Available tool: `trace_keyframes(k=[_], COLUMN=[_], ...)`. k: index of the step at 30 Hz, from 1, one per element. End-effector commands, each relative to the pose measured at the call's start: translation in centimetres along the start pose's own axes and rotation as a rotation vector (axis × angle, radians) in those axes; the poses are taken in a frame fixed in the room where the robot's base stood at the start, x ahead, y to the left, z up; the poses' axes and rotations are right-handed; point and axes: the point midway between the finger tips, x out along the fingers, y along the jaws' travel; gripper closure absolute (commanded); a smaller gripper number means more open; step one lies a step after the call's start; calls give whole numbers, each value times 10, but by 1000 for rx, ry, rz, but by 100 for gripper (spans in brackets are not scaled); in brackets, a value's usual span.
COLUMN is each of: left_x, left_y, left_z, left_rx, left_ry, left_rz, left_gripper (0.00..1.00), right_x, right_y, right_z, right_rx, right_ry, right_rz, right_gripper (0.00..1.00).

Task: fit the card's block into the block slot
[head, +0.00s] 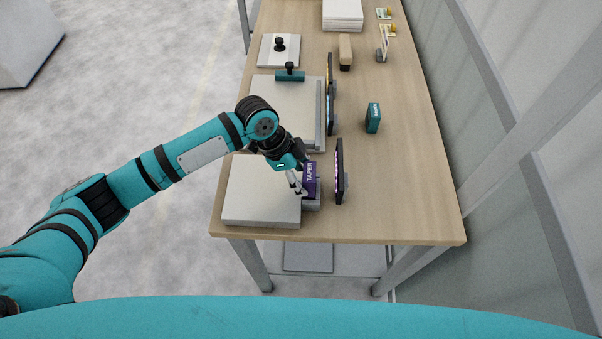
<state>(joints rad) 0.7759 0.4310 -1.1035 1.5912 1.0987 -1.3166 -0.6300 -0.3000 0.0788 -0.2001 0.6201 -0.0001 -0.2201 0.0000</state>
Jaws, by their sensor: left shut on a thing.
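My left gripper (298,184) is shut on a purple block marked "TAPER" (310,176). The block is upright at the right edge of the near light grey plate, directly over a small grey piece (312,204) that may be the block slot. I cannot tell whether the block is in it or just above it. A dark upright panel with a purple face (340,172) stands just right of the block. A small card stands in a holder (384,45) at the far end; its print is too small to read. My right gripper is out of view.
The near grey plate (260,195) lies left of the block. Behind it are a larger plate (280,105) with a teal handled piece (290,74) and more dark panels (331,95). A teal block (373,118) stands on the right. The table's front right is clear.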

Motion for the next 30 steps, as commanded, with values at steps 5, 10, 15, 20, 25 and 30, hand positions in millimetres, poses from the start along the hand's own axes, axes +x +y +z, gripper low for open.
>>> trace_keyframes(k=[5, 10, 15, 20, 25, 30], left_x=[0, 0, -1, -1, 0, 0], left_y=[0, 0, 0, 0, 0, 0], left_z=[0, 0, -1, -1, 0, 0], left_rx=[0, 0, 0, -1, 0, 0], left_ry=[1, 1, 1, 1, 1, 1], left_rz=[-1, -1, 0, -1, -1, -1], left_gripper=[81, 81, 81, 81, 81, 81], right_x=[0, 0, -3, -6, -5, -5], right_y=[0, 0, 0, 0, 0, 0], right_z=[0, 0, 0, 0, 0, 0], right_rx=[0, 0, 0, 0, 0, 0], right_ry=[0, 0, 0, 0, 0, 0], right_rz=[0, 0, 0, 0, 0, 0], right_gripper=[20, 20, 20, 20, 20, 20])
